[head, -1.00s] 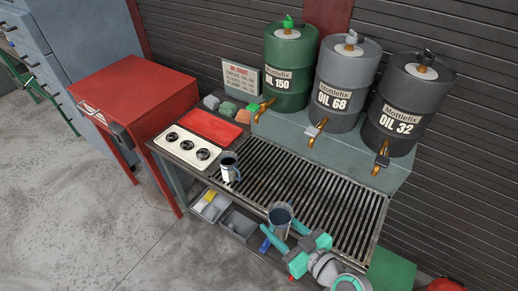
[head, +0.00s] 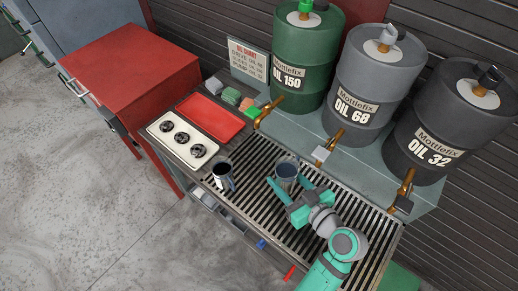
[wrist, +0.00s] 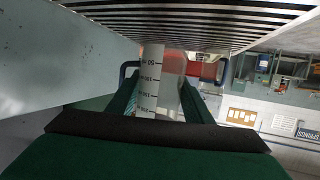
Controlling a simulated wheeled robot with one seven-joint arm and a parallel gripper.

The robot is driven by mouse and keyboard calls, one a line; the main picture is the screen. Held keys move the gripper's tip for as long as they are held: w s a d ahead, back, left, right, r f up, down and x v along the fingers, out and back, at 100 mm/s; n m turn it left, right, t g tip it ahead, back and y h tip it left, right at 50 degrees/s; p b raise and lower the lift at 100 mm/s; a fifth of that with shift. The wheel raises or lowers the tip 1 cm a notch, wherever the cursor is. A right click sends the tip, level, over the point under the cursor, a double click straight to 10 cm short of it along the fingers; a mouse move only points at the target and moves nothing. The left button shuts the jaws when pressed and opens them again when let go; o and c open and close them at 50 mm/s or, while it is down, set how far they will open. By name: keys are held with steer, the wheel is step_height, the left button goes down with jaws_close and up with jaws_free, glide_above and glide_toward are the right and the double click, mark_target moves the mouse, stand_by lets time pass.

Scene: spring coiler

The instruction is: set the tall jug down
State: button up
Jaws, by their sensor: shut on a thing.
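The tall jug (head: 286,170), grey and open-topped, is held upright over the slatted grate (head: 262,216), toward the spout of the OIL 68 drum. My gripper (head: 287,185) is shut on it from the front right. In the wrist view the jug (wrist: 151,82) shows a white scale with dark marks between my gripper's fingers (wrist: 160,100); the grate's slats (wrist: 200,18) run close along the top of that picture. I cannot tell whether the jug's base touches the slats. A smaller dark jug (head: 221,175) with a pale label stands on the grate to the left, apart from it.
Behind the grate stand the drums OIL 150 (head: 304,60), OIL 68 (head: 366,85) and OIL 32 (head: 452,125), with brass taps jutting forward. A red tray (head: 210,117) and a cream panel with three dark dials (head: 182,138) lie at left. Slats between the jugs are bare.

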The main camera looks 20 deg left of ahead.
steer(key=w+a, duration=0.6)
steer(key=a, duration=0.1)
steer(key=w+a, duration=0.3)
steer(key=a, duration=0.1)
steer(key=shift+a, duration=0.2)
steer(key=shift+w+a+f, duration=0.1)
steer(key=shift+a+f, duration=0.05)
steer(key=shift+f, duration=0.75)
steer(key=shift+w+a+f, duration=0.1)
steer(key=shift+f, duration=0.75)
steer(key=shift+f, duration=0.1)
steer(key=o, duration=1.1)
steer(key=shift+o, duration=0.2)
steer(key=shift+d, duration=0.1)
steer(key=v, duration=1.2)
steer(key=shift+s, duration=0.1)
